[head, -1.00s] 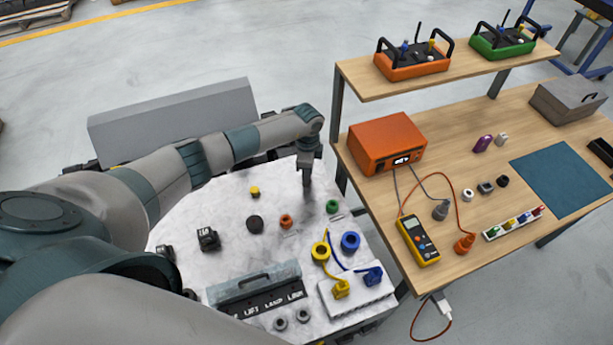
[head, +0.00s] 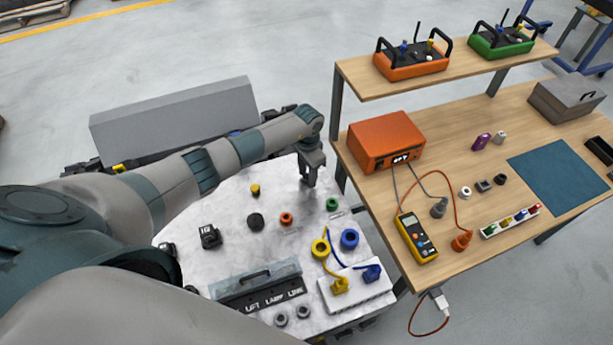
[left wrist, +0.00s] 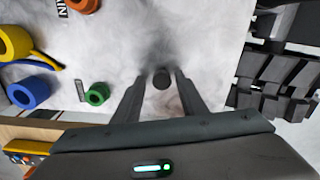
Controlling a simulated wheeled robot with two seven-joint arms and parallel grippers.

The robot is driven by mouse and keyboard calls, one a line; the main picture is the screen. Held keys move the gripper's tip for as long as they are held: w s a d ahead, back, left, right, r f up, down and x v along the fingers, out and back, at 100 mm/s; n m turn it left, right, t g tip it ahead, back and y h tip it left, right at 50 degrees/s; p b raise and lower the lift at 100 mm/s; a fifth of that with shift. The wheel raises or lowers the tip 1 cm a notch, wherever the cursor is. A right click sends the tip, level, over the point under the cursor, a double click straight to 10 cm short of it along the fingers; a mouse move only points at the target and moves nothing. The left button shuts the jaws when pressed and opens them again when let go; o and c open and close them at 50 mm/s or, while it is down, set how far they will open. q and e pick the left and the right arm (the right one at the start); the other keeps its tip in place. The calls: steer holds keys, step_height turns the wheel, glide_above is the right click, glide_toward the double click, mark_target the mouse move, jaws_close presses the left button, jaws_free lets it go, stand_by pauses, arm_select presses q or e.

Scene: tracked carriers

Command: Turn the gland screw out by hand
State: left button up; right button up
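My left gripper (head: 307,184) points down over the far right part of the white rounded top (head: 215,265) in the head view. In the left wrist view its two fingers (left wrist: 161,76) stand apart, with a small dark round piece (left wrist: 161,81) between their tips. A gap shows on each side of it, so the gripper looks open around it. This piece may be the gland screw; no label on it can be read. In the head view the gripper hides it. My right gripper is not in view.
Near the gripper stand a green ring (head: 332,204), an orange ring (head: 286,219) and a dark round knob (head: 255,221). Blue (head: 349,238) and yellow (head: 320,248) rings with leads lie nearer. The wooden bench (head: 450,250) is close on the right.

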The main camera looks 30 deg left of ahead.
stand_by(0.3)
arm_select(q)
steer(key=m+b, duration=0.1)
steer(key=m, duration=0.4)
steer(key=shift+w+a, duration=0.1)
steer(key=m+b, duration=0.1)
steer(key=m, duration=0.3)
steer(key=shift+b, duration=0.3)
steer(key=shift+r+m, duration=0.1)
steer(key=shift+m, duration=0.3)
steer(key=m+b, duration=0.2)
steer(key=m, duration=0.2)
steer(key=shift+f, duration=0.2)
steer(key=m+b, duration=0.2)
steer(key=m, duration=0.2)
steer(key=shift+m, duration=0.3)
steer(key=shift+r+m, duration=0.1)
steer(key=shift+m, duration=0.3)
steer(key=shift+r, duration=0.1)
